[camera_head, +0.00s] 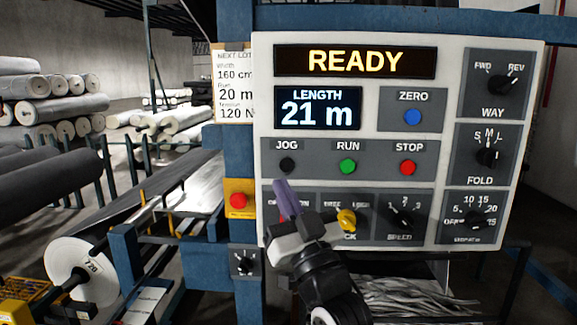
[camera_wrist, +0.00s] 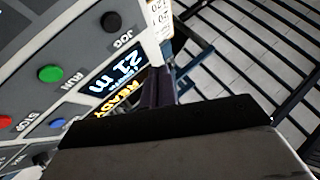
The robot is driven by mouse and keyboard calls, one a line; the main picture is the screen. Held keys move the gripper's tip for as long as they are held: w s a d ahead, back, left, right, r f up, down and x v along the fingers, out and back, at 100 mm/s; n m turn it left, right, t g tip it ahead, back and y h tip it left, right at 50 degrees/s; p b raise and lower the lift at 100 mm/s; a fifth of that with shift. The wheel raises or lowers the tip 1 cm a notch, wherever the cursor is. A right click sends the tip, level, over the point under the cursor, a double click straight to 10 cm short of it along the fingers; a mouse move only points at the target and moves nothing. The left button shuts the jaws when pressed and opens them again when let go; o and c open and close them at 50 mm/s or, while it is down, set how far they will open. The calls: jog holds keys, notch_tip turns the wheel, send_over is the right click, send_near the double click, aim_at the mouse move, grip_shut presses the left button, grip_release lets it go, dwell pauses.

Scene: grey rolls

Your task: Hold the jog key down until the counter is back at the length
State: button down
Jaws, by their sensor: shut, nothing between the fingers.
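The black JOG key (camera_head: 287,165) sits at the left of the panel's key row; in the wrist view it is the dark round key (camera_wrist: 110,22). The counter (camera_head: 317,108) reads LENGTH 21 m. The display above it (camera_head: 355,62) reads READY. My gripper (camera_head: 281,184) is shut and empty, its tips just below the JOG key in the head view. In the wrist view the fingers (camera_wrist: 160,85) are to the side of the key, apart from it. The card (camera_head: 234,85) shows 160 cm, 20 m and 120 N.
Green RUN (camera_head: 348,166), red STOP (camera_head: 408,167) and blue ZERO (camera_head: 413,117) keys are close by. The WAY knob (camera_head: 502,85) appears turned toward REV. A red button on yellow (camera_head: 238,201) stands left of the panel. My arm partly covers the lower knobs.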

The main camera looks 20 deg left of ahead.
jog(key=b, duration=0.1)
send_near(282, 160)
notch_tip(282, 160, up, 4)
jog(key=a, duration=0.3)
jog(key=shift+w+a+f, duration=0.1)
jog(key=shift+w+a, duration=0.05)
jog(key=shift+w, duration=0.8)
jog(key=shift+b, duration=0.3)
dwell(0.7)
jog(key=shift+w+a, duration=0.1)
jog(key=shift+w, duration=0.3)
jog(key=shift+w+a+b, duration=0.1)
jog(key=shift+w+b, duration=0.3)
dwell(2.0)
jog(key=shift+s, duration=0.1)
dwell(0.4)
jog(key=shift+s, duration=0.7)
jog(key=shift+s+d, duration=0.15)
jog(key=shift+d, duration=0.1)
jog(key=shift+s+d, duration=0.2)
jog(key=shift+s, duration=0.55)
jog(key=shift+s+d, duration=0.25)
jog(key=shift+s, duration=0.5)
jog(key=shift+s+d, duration=0.2)
jog(key=shift+s, duration=0.6)
